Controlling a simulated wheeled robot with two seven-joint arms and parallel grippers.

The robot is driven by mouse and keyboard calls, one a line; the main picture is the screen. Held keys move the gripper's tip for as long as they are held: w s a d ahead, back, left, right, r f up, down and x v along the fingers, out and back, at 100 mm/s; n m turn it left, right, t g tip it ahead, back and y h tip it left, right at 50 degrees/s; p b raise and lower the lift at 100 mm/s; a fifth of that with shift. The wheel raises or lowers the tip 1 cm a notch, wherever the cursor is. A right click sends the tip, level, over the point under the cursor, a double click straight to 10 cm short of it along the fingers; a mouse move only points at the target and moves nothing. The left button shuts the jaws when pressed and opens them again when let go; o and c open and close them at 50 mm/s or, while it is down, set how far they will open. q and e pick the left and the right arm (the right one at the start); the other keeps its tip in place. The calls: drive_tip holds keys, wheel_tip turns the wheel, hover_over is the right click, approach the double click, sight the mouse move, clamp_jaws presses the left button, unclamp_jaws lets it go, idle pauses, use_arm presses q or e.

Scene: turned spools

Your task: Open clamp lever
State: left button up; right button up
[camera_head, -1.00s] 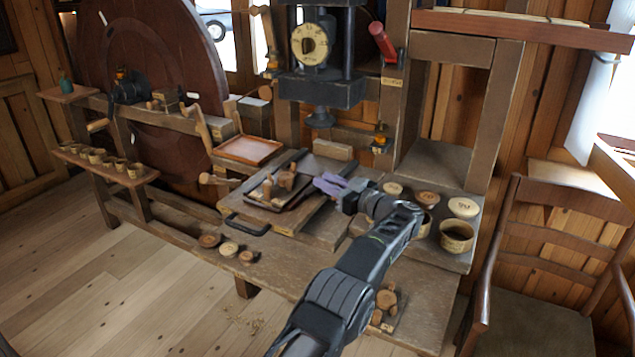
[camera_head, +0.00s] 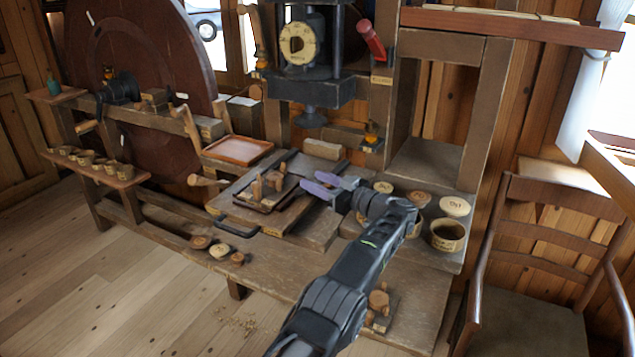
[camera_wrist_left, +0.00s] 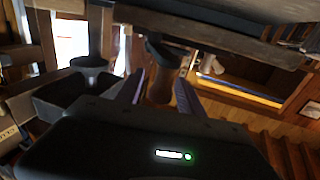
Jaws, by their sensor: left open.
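My left gripper (camera_head: 319,186) has purple fingers, spread apart with nothing between them. It is just right of a small dark tray (camera_head: 290,196) that holds upright wooden pegs (camera_head: 268,187) on the bench's board. In the left wrist view the two fingers (camera_wrist_left: 160,90) flank a dark rounded handle (camera_wrist_left: 162,62), which lies beyond the fingertips. I cannot tell whether they touch it, or which part is the clamp lever. A red-handled lever (camera_head: 371,40) sits higher on the press post, well away from the gripper. The right gripper is not visible.
The black press (camera_head: 310,90) stands behind the board. A wooden chair (camera_head: 535,260) is at the right.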

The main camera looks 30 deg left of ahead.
use_arm(q)
drive_tip(key=shift+d, duration=0.15)
drive_tip(key=shift+d, duration=0.55)
drive_tip(key=b+v, duration=0.1)
drive_tip(key=v, duration=0.5)
drive_tip(key=shift+s+d, duration=0.2)
